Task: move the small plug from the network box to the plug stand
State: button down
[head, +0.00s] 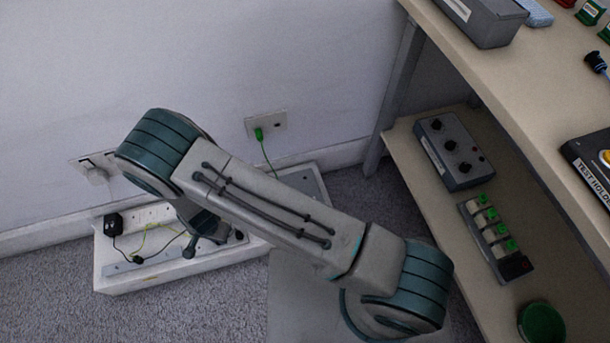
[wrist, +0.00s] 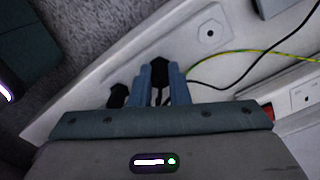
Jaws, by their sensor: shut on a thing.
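In the wrist view, my gripper (wrist: 162,90) has its two blue fingers closed on a small black plug (wrist: 160,70). The plug is over or in the white box on the floor; I cannot tell whether it is seated. That long white box (head: 150,280), likely the network box, lies by the wall in the head view. My forearm and gripper (head: 195,245) reach down to its right part, and the held plug is hard to make out there. A dark rack with several green-and-white pieces (head: 495,238), possibly the plug stand, is on the lower shelf.
A black adapter (head: 113,224) and thin cables lie at the box's left. A second black plug (wrist: 118,95) is left of my fingers. A green plug (head: 259,134) sits in a wall socket. A grey knob box (head: 455,150) is on the shelf under the table (head: 490,75).

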jog(key=shift+f, duration=0.2)
dwell(0.6)
jog(key=c, duration=1.3)
grip_release()
jog(key=shift+r, duration=0.2)
jog(key=shift+r+p, duration=1.8)
jog(key=shift+r, duration=0.55)
jog(key=shift+r, duration=0.1)
notch_tip(320, 180, up, 14)
jog(key=p, duration=0.5)
jog(key=shift+f, duration=0.2)
